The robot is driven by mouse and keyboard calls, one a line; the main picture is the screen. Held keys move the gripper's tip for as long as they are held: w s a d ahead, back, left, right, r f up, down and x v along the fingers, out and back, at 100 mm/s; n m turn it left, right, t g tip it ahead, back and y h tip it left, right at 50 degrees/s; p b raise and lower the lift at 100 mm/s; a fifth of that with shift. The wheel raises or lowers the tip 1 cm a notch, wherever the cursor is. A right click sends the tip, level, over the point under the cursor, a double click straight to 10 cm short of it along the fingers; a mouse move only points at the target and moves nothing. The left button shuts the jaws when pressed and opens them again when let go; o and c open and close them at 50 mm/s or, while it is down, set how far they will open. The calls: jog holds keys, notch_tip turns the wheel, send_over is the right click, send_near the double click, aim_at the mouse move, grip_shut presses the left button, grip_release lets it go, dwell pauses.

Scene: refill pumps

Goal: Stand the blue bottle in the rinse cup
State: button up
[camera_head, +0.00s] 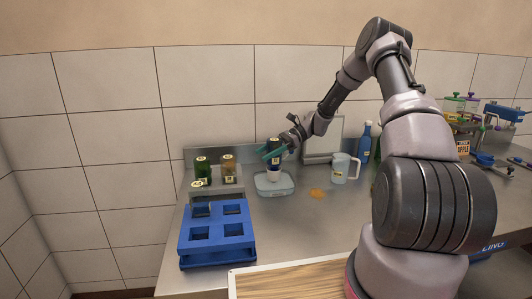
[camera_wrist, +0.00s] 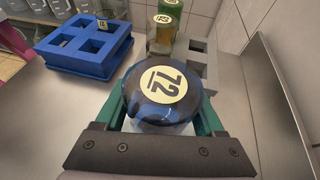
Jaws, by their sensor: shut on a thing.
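A dark blue bottle (camera_wrist: 160,108) with a round cream "72" label on its top fills the middle of the wrist view. My gripper (camera_wrist: 165,122) is shut on it, with a green finger on each side. In the head view the bottle (camera_head: 274,143) is upright in my gripper (camera_head: 275,153). A small white cup-like form (camera_head: 274,176) shows right under it, over a pale blue-grey tray (camera_head: 263,188). A pale translucent edge also shows below the bottle in the wrist view. I cannot tell whether the bottle's base is inside the cup or above it.
A blue rack (camera_head: 217,240) with square holes stands at front left. A grey holder (camera_head: 228,187) behind it carries green and amber bottles. A white jug (camera_head: 342,170) and a tall blue bottle (camera_head: 364,143) stand right. An orange spill (camera_head: 317,193) lies between.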

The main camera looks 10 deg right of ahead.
jog(key=shift+f, duration=0.3)
jog(key=o, duration=1.5)
jog(key=shift+r, duration=4.5)
